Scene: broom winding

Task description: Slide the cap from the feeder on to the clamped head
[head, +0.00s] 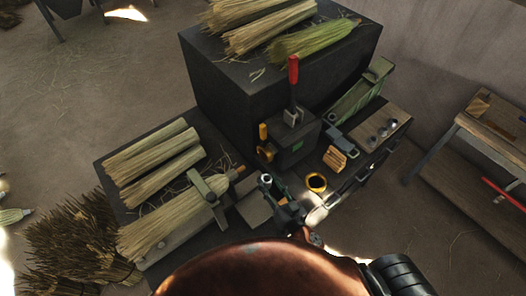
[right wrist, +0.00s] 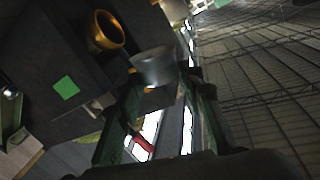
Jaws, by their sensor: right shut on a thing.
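A straw broom head (head: 160,229) lies under a grey clamp (head: 209,187) on the dark bench, its narrow bound end pointing up and right. My right gripper (head: 272,187) is just right of that end. It is shut on a small grey metal cap (head: 265,178), which shows as a flared cup (right wrist: 154,66) between the fingertips (right wrist: 165,88) in the right wrist view. The cap is apart from the broom head. The clamped head cannot be made out in the right wrist view. I cannot tell for certain which part is the feeder. My left gripper is not in view.
A dark box with a red lever (head: 293,75) stands behind. Loose broom bundles (head: 150,158) lie behind the clamp.

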